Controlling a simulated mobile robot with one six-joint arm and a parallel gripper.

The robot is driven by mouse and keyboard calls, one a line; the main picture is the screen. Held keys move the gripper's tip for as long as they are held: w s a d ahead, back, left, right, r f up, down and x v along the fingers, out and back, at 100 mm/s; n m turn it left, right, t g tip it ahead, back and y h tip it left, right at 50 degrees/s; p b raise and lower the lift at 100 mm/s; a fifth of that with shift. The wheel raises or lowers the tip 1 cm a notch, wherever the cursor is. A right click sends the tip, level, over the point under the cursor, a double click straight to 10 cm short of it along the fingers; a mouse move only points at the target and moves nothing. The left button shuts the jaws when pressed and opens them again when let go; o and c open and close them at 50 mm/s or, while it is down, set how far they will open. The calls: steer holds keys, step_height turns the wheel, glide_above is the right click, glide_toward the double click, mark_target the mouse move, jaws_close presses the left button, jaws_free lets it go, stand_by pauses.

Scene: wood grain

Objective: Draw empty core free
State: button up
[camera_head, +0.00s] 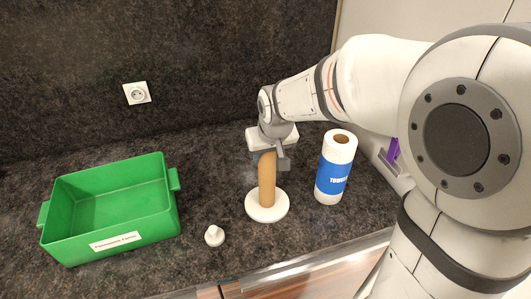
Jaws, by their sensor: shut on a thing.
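The empty core (267,183) is a bare brown cardboard tube. It stands upright over the round white base (267,214) of a holder on the dark counter. My gripper (270,160) is at the top of the core, pointing down, and is shut on it. The gripper hides the core's upper end. A small white knob-like piece (214,236) lies on the counter left of the base. A full paper towel roll (335,167) with a blue label stands upright right of the holder. I cannot tell whether the core's lower end touches the base.
A green open bin (113,216) with a white label stands on the counter at the left and looks empty. A wall socket (136,93) is on the dark back wall. A purple item (393,150) is at the right, partly behind my arm. The counter's front edge is close below the holder.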

steer(key=shift+c, duration=0.8)
steer(key=o, duration=0.3)
steer(key=c, duration=0.5)
steer(key=shift+r, duration=0.15)
steer(key=shift+r+p, duration=1)
steer(key=shift+r, duration=0.5)
steer(key=shift+r+p, duration=1)
steer(key=shift+r, duration=0.5)
